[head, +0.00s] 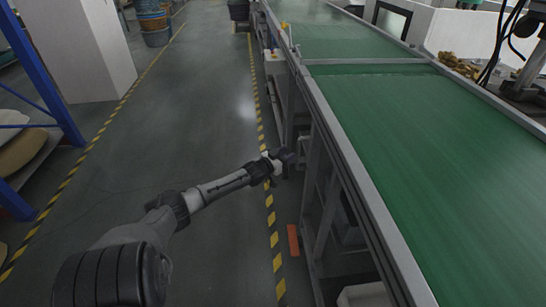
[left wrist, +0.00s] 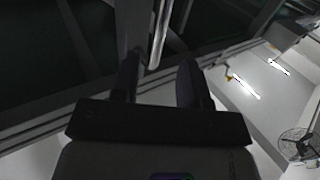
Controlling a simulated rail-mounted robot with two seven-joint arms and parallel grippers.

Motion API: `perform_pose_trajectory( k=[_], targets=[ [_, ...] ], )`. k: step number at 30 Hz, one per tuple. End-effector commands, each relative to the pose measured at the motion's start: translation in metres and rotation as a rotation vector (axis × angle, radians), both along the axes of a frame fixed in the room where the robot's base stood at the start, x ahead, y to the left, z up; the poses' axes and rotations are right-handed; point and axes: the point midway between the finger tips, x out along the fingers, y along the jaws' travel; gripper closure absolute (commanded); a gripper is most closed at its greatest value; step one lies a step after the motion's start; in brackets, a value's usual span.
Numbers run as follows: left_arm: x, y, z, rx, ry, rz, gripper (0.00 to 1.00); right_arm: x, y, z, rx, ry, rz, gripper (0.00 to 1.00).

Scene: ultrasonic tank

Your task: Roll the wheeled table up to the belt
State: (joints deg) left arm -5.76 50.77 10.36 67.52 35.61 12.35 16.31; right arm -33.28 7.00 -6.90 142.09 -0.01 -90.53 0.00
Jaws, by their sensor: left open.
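The belt (head: 430,140) is a long green conveyor on a grey metal frame, filling the right side of the head view. My left arm reaches in from the bottom left, and my left gripper (head: 286,156) is beside the belt's frame, below the belt surface. In the left wrist view the two dark fingers (left wrist: 158,68) are apart, with a light metal bar of a frame between or behind them; I cannot tell whether they touch it. I cannot make out a wheeled table in either view. My right gripper is not in view.
A clear grey aisle floor (head: 190,120) runs left of the belt between yellow-black striped lines. A blue rack (head: 45,75) and a white pillar (head: 85,45) stand at the left. Blue bins (head: 155,35) are far back. An orange mark (head: 293,240) lies beside the belt frame.

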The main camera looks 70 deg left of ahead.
Motion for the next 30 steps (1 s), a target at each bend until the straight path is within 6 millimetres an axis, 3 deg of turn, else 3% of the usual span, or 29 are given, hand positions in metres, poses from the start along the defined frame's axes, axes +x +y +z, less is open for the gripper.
perform_pose_trajectory(
  k=[3, 12, 30],
  targets=[
    [-0.020, -0.007, 0.004, -0.001, 0.003, 0.001, 0.59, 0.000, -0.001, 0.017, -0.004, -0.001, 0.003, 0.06],
    [-0.056, -0.020, 0.002, 0.000, 0.000, 0.001, 0.59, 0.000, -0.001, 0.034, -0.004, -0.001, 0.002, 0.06],
    [-0.066, -0.024, 0.001, 0.002, -0.002, 0.001, 0.59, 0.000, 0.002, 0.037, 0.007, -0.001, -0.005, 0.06]
  ],
)
